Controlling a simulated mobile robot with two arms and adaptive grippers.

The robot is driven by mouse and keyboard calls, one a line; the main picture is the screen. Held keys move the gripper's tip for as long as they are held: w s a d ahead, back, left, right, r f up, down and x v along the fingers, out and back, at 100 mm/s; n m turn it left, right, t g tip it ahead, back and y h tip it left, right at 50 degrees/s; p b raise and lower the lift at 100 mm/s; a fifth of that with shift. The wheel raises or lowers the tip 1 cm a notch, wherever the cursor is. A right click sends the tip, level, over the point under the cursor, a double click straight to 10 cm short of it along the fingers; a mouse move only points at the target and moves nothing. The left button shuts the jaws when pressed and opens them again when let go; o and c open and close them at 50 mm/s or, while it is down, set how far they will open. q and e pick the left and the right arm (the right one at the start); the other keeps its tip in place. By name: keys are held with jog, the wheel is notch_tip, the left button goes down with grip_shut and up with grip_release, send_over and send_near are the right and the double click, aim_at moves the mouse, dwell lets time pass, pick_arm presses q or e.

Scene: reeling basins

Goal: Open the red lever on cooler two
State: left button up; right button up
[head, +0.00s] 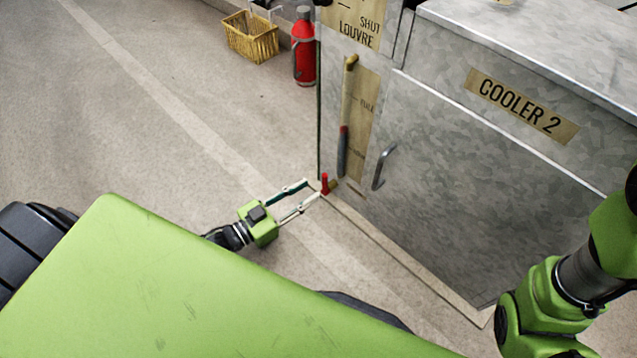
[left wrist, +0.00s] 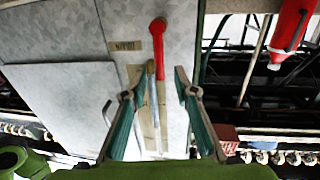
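The grey metal cabinet of cooler two (head: 470,190) carries a "COOLER 2" plate (head: 522,106). A small red lever (head: 324,181) stands upright at a brass fitting (head: 334,186) low on the cabinet's left corner. In the left wrist view the red lever (left wrist: 158,42) shows as a long red bar. My left gripper (head: 312,188) is open, with its fingertips close to the lever. In the left wrist view the open fingers (left wrist: 154,82) stand apart on either side of the bar's line. I cannot tell whether they touch it. My right gripper is outside both views.
A red extinguisher (head: 304,50) and a yellow basket (head: 250,36) stand behind on the floor. Open floor (head: 130,110) lies to the left.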

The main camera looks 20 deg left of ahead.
pick_arm(q)
jog(key=v, duration=0.5)
jog(key=shift+s+a, duration=0.15)
dwell(0.3)
